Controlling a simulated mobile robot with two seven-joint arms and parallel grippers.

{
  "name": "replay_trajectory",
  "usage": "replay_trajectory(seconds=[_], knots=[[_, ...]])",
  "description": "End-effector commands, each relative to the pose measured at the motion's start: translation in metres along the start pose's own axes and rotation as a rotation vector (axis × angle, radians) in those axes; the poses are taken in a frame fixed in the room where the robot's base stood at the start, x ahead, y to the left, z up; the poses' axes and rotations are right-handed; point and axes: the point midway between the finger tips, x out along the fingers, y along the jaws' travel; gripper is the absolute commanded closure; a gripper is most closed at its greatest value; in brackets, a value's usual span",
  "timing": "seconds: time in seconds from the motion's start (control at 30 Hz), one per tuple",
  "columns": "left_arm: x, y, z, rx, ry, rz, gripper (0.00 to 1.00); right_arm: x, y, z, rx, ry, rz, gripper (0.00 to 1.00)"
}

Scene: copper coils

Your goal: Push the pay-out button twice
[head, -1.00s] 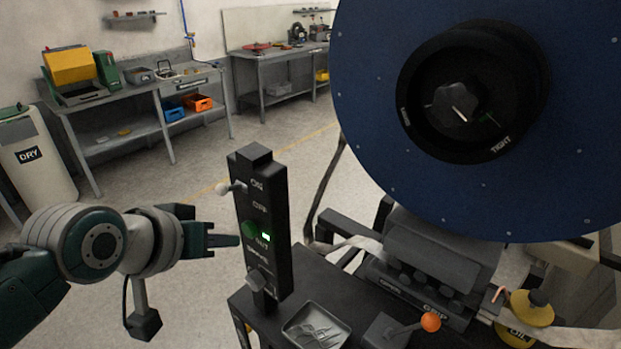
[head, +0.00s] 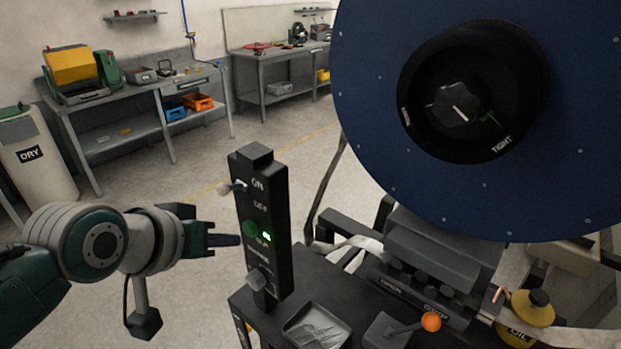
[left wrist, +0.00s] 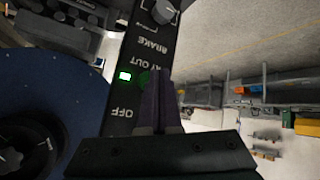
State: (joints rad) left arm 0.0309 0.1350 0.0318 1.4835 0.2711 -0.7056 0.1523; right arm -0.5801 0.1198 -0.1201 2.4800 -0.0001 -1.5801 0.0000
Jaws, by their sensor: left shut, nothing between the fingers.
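The black control post (head: 262,225) stands upright at the middle of the head view, with a lever switch at ON, a green pay-out button (head: 250,229) with a lit green lamp (head: 266,237) beside it, and a brake knob (head: 257,279) below. My left gripper (head: 238,240) is shut and empty, its fingertips at the post by the button. In the left wrist view the shut fingers (left wrist: 158,80) lie over the pay-out button (left wrist: 144,78), hiding part of it; I cannot tell whether they touch it. My right gripper is not in view.
A big blue reel (head: 400,150) fills the upper right. Below it are a clamp unit, an orange-knobbed lever (head: 431,321), an oil can (head: 528,320) and a metal tray (head: 317,327). Open floor lies behind the post; workbenches line the wall.

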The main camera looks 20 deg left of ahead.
Motion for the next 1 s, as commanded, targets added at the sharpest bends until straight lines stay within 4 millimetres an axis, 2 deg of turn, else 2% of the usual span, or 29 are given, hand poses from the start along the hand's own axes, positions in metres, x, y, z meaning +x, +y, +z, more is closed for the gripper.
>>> replay_trajectory(seconds=[1.0], knots=[[0.0068,0.0050,-0.0049,0.000,0.000,0.000,1.00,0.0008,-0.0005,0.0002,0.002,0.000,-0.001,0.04]])
